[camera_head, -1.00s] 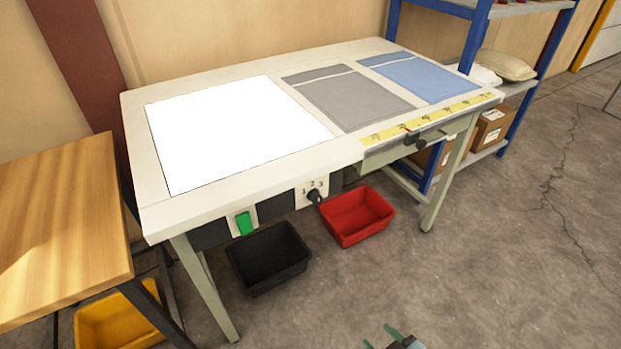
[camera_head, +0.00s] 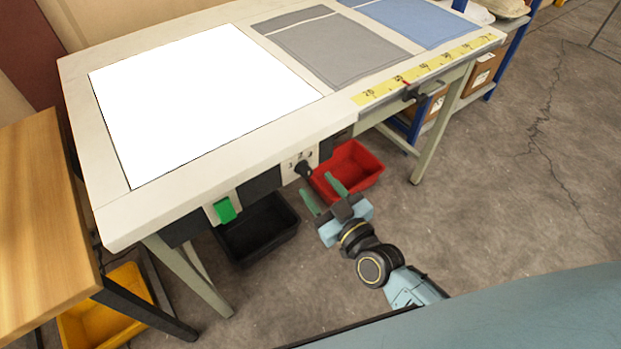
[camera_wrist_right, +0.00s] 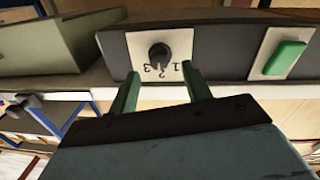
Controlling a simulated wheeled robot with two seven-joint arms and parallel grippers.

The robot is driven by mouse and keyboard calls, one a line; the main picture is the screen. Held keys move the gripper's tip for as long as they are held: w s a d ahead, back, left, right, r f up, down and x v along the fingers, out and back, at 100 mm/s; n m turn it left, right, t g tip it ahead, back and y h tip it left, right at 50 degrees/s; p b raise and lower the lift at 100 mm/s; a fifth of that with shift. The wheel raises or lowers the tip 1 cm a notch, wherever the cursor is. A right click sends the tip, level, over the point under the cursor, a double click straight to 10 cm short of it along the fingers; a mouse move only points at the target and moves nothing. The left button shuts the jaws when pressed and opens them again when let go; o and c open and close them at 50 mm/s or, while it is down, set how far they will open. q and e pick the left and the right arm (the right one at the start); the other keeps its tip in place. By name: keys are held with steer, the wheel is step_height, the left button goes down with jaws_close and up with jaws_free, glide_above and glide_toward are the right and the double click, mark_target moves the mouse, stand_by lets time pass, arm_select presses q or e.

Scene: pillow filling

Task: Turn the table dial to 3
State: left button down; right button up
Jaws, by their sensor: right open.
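The table dial is a black knob (camera_head: 304,169) on a pale plate marked 1, 2, 3 (camera_head: 297,160) on the table's front apron. In the right wrist view the knob (camera_wrist_right: 159,55) appears upside down, with the numbers below it. Which number it points to is too small to tell. My right gripper (camera_head: 324,194) is in front of and below the dial, its two green fingers open and apart from the knob. In the right wrist view the open fingers (camera_wrist_right: 162,92) straddle the dial's direction with nothing between them. My left gripper is not in view.
A green switch (camera_head: 225,210) sits left of the dial on the same apron. A black bin (camera_head: 258,232) and a red bin (camera_head: 362,165) stand under the table. A wooden table (camera_head: 40,215) is at the left. A white panel and grey and blue fabric lie on the tabletop.

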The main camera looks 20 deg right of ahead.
mark_target(308, 175)
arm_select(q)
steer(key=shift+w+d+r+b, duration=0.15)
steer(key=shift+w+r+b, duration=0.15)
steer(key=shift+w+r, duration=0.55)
arm_select(e)
steer(key=shift+x, duration=2.05)
steer(key=shift+c, duration=0.3)
steer(key=c, duration=0.9)
steer(key=m+p, duration=0.3)
steer(key=m, duration=0.2)
steer(key=shift+r, duration=0.1)
steer(key=shift+m+g+p, duration=0.3)
steer(key=shift+m+g, duration=0.1)
steer(key=shift+m, duration=0.8)
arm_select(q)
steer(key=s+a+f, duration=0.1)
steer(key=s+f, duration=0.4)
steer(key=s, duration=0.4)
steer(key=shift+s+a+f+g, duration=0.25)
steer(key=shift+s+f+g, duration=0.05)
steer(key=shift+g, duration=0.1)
arm_select(e)
steer(key=shift+m, duration=1.1)
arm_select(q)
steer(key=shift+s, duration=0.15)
arm_select(e)
steer(key=o, duration=1)
steer(key=shift+c, duration=0.2)
